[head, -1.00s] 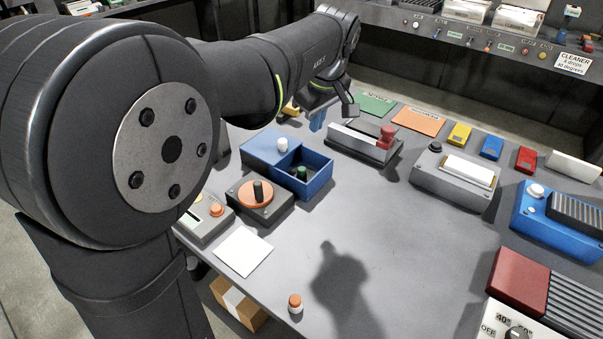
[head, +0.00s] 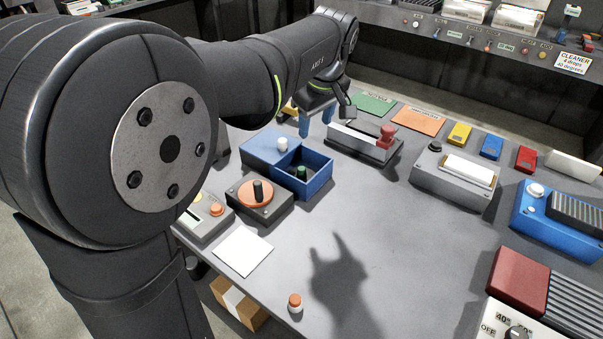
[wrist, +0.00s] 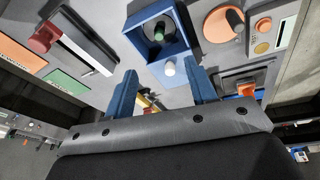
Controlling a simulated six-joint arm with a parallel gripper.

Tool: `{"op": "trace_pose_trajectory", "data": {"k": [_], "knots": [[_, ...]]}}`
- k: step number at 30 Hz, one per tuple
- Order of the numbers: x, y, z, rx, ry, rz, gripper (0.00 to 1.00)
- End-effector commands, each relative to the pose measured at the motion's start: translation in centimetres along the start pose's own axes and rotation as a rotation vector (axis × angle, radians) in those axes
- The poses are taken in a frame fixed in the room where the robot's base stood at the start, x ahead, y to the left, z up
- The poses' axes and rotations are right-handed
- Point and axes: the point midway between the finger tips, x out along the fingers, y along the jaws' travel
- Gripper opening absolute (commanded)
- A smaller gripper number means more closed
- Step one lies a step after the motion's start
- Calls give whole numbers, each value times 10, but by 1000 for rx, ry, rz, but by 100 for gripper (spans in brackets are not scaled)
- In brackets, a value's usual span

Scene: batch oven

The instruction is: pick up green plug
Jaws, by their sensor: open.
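The green plug (head: 302,173) stands inside the open compartment of a blue box (head: 318,188) on the grey table. It also shows in the wrist view (wrist: 159,34), top centre, within the box's dark inside. A white knob (head: 282,144) sits on the box's flat blue part and shows in the wrist view (wrist: 169,68). My gripper (head: 316,121) is open, with two blue fingers apart and nothing between them. It is above and behind the box in the head view, well clear of the plug. Its fingers also show in the wrist view (wrist: 160,76).
A grey box with an orange disc and black knob (head: 258,191) stands just left of the blue box. A grey fixture with a red knob (head: 387,136) stands to the right. An orange-topped plug (head: 295,302) stands near the front edge. The middle of the table is clear.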

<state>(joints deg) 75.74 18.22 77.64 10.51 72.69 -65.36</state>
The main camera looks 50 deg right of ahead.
Motion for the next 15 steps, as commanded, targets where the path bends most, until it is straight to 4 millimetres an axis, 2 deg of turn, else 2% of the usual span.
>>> {"op": "trace_pose_trajectory", "data": {"k": [9,15], "knots": [[38,-15,-12,433,52,102,51],[56,-23,-18,668,105,145,51]]}}
